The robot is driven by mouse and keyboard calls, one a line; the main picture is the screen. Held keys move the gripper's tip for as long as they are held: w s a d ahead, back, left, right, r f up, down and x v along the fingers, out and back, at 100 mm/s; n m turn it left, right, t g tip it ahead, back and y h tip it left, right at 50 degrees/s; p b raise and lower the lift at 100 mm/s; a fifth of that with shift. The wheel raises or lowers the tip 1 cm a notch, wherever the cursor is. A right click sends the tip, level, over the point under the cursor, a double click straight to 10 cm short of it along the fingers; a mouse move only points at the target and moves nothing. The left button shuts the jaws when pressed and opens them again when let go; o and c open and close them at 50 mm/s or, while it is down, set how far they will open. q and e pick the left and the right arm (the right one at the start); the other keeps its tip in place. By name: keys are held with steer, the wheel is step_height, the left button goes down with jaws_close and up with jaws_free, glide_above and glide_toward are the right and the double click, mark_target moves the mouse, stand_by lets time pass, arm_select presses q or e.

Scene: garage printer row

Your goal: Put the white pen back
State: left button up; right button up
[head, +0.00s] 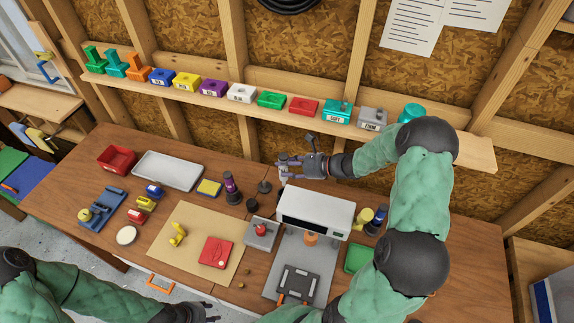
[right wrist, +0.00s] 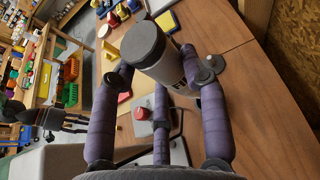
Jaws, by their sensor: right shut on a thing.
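My right gripper (head: 286,166) is above the back of the bench, left of the white machine. In the right wrist view its purple fingers (right wrist: 165,85) are closed around a thick cylinder with a grey cap and pale body, which I take to be the white pen (right wrist: 150,45). Dark lettering on its body is partly hidden by a finger. A white labelled block (head: 241,93) sits on the wall shelf between a purple and a green one. My left gripper (head: 200,311) is low at the front edge of the head view, partly cut off; its jaws are unclear.
The shelf (head: 225,103) carries several coloured blocks in a row. A white boxy machine (head: 316,213) stands on the bench to the right. A purple-and-black upright item (head: 231,189), a grey tray (head: 168,170) and a red bin (head: 117,158) stand to the left.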

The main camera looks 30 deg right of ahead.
step_height(320, 180, down, 11)
steer(key=b, duration=0.8)
steer(key=shift+r, duration=0.1)
steer(key=o, duration=1.4)
steer(key=shift+o, duration=0.2)
steer(key=v, duration=1.2)
steer(key=shift+d, duration=0.1)
